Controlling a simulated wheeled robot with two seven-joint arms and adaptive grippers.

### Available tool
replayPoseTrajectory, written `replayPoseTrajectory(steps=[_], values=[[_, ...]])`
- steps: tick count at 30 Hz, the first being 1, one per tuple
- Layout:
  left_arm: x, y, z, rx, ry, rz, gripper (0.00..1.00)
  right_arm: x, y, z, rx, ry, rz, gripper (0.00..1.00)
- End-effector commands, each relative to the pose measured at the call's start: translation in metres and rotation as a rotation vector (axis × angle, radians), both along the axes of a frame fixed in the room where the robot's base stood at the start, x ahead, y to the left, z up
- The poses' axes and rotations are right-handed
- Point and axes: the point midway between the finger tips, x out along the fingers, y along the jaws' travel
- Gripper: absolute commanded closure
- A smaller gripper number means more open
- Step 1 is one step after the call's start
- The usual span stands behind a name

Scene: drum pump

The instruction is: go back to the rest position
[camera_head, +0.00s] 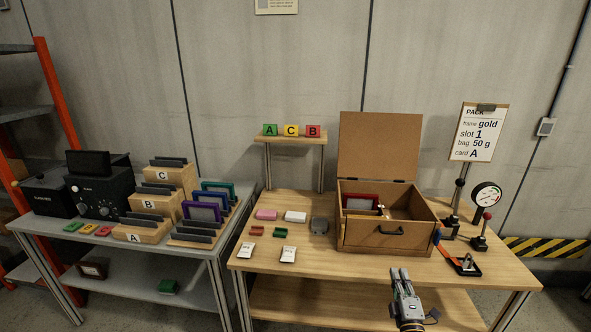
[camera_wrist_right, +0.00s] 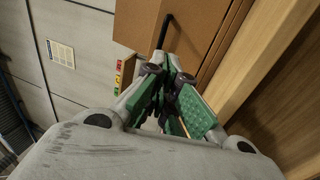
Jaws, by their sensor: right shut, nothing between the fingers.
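My right gripper (camera_head: 401,273) is in front of the wooden table's front edge, below the wooden box (camera_head: 365,238). Its fingers are shut with nothing between them. In the right wrist view my right gripper (camera_wrist_right: 172,62) shows its green finger pads close together, with the box's dark handle (camera_wrist_right: 165,30) beyond the tips. The gripper is apart from the box in the head view. My left gripper is not in view.
The wooden table (camera_head: 262,210) holds the open-lidded box, small blocks, packets and a gauge (camera_head: 486,195). A grey table (camera_head: 212,256) with card racks stands left. A clipboard (camera_head: 478,132) stands at the back right.

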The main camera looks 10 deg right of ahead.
Motion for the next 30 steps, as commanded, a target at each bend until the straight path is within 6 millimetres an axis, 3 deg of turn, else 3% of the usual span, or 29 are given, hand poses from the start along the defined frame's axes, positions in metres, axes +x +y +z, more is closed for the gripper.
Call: replayPoseTrajectory(steps=[5,8,17,23,30], values=[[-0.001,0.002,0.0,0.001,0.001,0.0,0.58,0.002,0.01,-0.039,0.088,0.061,0.029,1.0],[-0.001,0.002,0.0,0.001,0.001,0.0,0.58,0.002,0.02,-0.075,0.174,0.118,0.05,1.0],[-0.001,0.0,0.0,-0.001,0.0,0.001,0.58,-0.02,0.057,-0.205,0.474,0.34,0.085,1.0],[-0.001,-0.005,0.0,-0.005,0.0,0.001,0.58,-0.055,0.078,-0.288,0.658,0.494,0.064,1.0],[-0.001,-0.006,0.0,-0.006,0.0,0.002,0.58,-0.115,0.097,-0.38,0.852,0.678,-0.009,1.0]])
